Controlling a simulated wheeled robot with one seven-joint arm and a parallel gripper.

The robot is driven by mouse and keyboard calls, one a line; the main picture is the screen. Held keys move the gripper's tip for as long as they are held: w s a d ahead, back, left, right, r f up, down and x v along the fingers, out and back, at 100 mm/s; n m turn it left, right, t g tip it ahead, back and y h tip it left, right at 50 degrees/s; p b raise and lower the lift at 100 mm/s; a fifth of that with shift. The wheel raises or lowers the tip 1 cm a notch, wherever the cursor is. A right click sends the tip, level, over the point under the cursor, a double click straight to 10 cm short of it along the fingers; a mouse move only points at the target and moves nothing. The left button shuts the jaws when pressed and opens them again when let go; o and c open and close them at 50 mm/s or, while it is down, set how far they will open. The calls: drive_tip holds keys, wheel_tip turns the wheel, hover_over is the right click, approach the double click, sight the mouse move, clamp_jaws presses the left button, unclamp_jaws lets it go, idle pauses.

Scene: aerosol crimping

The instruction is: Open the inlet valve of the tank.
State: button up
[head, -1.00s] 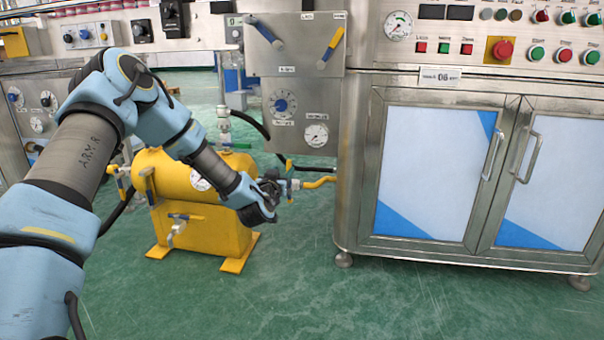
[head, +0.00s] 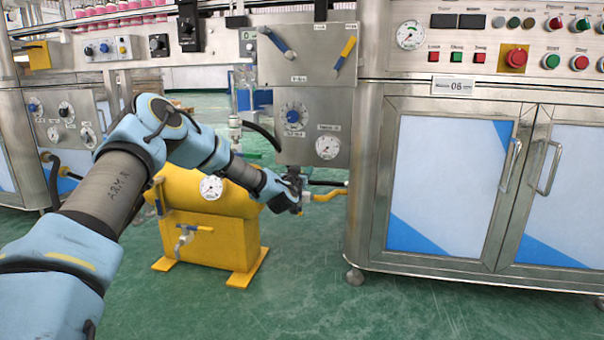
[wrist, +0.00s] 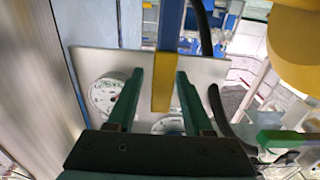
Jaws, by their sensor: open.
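The yellow tank (head: 208,225) stands on the floor left of the steel cabinet. A lever with a blue shaft (wrist: 171,28) and a yellow end, seemingly the inlet valve's handle, lies between the fingers, with gaps on both sides. I cannot tell its depth relative to the fingertips. The tank also shows at the upper right of the wrist view (wrist: 298,45).
A steel panel (head: 318,90) with a dial, a gauge and two levers hangs just behind my gripper. The steel cabinet (head: 450,190) stands close on the right. A black hose (head: 263,134) curves above the tank. The green floor in front is clear.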

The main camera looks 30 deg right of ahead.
drive_tip(key=shift+c, duration=0.2)
clamp_jaws()
idle(1.1)
